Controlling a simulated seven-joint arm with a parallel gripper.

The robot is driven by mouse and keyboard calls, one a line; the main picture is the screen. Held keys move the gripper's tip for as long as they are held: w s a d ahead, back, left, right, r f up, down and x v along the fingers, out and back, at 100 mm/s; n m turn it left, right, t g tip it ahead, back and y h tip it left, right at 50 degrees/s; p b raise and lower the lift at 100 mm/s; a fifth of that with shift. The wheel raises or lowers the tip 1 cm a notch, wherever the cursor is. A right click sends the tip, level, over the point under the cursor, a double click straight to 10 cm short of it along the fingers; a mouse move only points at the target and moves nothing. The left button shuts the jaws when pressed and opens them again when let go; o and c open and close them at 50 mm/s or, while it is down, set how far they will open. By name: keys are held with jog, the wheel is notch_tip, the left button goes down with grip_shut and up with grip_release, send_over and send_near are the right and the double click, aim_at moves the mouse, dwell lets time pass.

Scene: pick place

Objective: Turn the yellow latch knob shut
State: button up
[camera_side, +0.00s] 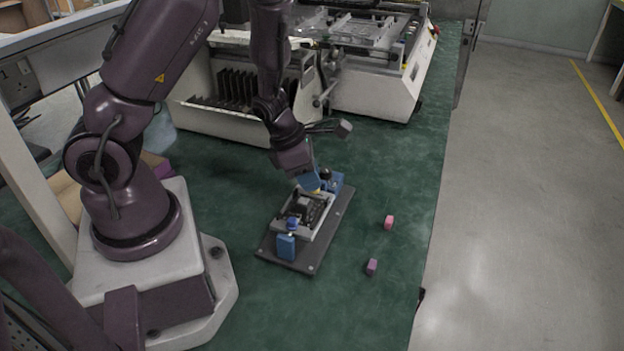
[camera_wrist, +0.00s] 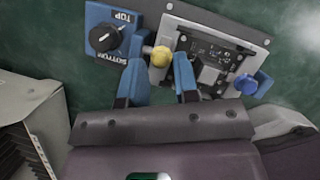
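The yellow latch knob (camera_wrist: 160,56) sits at the edge of a grey fixture plate holding a dark circuit board (camera_wrist: 214,58). My gripper (camera_wrist: 158,66) has its two blue fingers apart, with the knob between their tips in the wrist view. A gap shows on the right of the knob; whether the left finger touches it cannot be told. In the side view my gripper (camera_side: 309,183) is low over the far end of the fixture (camera_side: 303,228), mostly covering the knob. A blue knob (camera_wrist: 246,84) is at the board's other side.
A blue block with a black dial (camera_wrist: 105,38), marked TOP and BOTTOM, stands beside the yellow knob. A pink block (camera_side: 389,222) and a purple block (camera_side: 372,266) lie right of the fixture. White machines (camera_side: 375,85) stand behind.

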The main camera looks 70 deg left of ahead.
jog(key=shift+x, duration=0.8)
grip_shut()
jog(key=shift+m, duration=0.3)
jog(key=shift+a+m+g+h, duration=0.1)
jog(key=shift+m+g+h, duration=0.35)
jog(key=shift+m, duration=1)
jog(key=shift+a+m+g+h, duration=0.1)
jog(key=shift+m+g+h, duration=0.3)
jog(key=shift+m, duration=1.05)
